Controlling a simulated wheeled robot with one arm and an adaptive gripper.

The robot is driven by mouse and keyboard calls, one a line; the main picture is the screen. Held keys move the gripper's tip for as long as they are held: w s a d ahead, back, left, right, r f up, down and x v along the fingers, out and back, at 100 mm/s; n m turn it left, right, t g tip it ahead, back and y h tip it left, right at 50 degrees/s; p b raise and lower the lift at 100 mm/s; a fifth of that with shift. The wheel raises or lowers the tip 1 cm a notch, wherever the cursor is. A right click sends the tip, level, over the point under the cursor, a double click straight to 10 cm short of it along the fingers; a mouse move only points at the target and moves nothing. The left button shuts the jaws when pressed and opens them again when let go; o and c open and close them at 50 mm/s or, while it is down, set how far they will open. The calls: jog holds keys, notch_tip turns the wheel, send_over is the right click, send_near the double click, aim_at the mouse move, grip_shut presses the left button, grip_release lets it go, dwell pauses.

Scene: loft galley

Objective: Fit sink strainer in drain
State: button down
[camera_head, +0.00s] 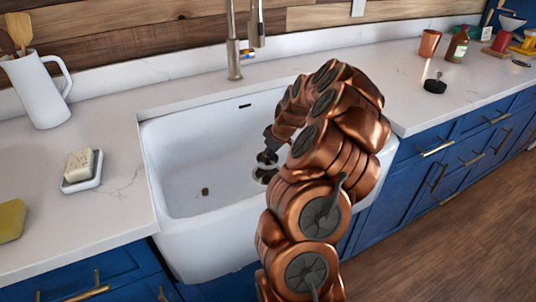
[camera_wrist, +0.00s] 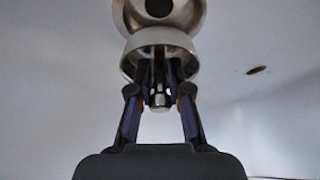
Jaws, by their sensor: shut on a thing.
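My gripper (camera_head: 267,157) reaches down into the white sink (camera_head: 180,165). In the wrist view my gripper (camera_wrist: 160,98) is shut on the short knob of a metal strainer (camera_wrist: 160,48), a round cup with a pale rim. The drain (camera_wrist: 158,10), a round metal ring with a dark centre, shows just beyond the strainer, partly cut off by the frame's top edge. The strainer's outline overlaps the drain's near edge, and I cannot tell how large the gap between them is. In the head view the drain (camera_head: 262,175) is partly visible under my gripper; the strainer is hard to make out there.
A small brown scrap (camera_head: 205,191) lies on the sink floor. A faucet (camera_head: 234,45) stands behind the sink. A soap dish (camera_head: 82,178), yellow sponge (camera_head: 10,220) and white pitcher (camera_head: 38,90) are left. A dark round object (camera_head: 435,86) is right. The sink's left half is mostly clear.

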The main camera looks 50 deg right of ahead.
jog(key=shift+f+b, duration=2.1)
jog(key=shift+f, duration=1.6)
jog(key=c, duration=1)
grip_release()
jog(key=shift+s+r, duration=0.1)
jog(key=shift+r, duration=0.05)
